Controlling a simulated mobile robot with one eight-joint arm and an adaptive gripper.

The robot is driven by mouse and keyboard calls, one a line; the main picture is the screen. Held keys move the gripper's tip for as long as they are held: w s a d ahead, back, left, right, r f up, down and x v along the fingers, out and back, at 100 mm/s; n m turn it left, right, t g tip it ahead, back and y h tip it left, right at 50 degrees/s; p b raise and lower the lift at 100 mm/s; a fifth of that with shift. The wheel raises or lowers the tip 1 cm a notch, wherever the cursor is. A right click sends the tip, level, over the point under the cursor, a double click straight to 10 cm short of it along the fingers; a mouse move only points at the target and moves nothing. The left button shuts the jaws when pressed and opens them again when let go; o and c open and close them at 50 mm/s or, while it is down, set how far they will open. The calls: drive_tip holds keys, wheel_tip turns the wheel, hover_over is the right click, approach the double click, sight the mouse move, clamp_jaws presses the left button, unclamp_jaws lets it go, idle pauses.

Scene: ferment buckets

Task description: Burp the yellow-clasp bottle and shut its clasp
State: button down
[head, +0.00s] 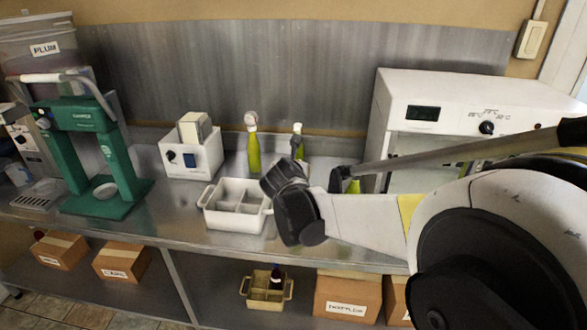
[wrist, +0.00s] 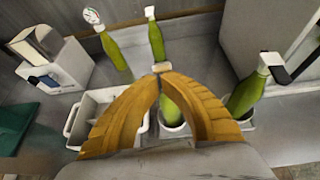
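Several green bottles stand on the steel counter: one with a round white gauge-like top (head: 253,150), one with a pale cap (head: 297,145), and one mostly hidden behind my arm (head: 353,186). In the wrist view, a green bottle with a dark lever-like top (wrist: 246,95) stands at the right. Another green bottle (wrist: 171,106) shows between the fingers of my gripper (wrist: 162,76), with a pale top at the fingertips. The fingertips nearly meet there; whether they hold this top is unclear. I cannot make out a yellow clasp.
A white divided crate (head: 216,221) stands left of my gripper, with empty compartments in view. A green press (head: 108,165), a small white device (head: 202,158) and a large white cabinet (head: 388,92) stand on the counter. Boxes (head: 347,296) lie on the shelf below.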

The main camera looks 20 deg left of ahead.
drive_tip(key=shift+r, duration=0.15)
idle(0.5)
drive_tip(key=s+d+r+p, duration=0.2)
drive_tip(key=s+r, duration=0.5)
idle(0.7)
drive_tip(key=shift+s, duration=0.1)
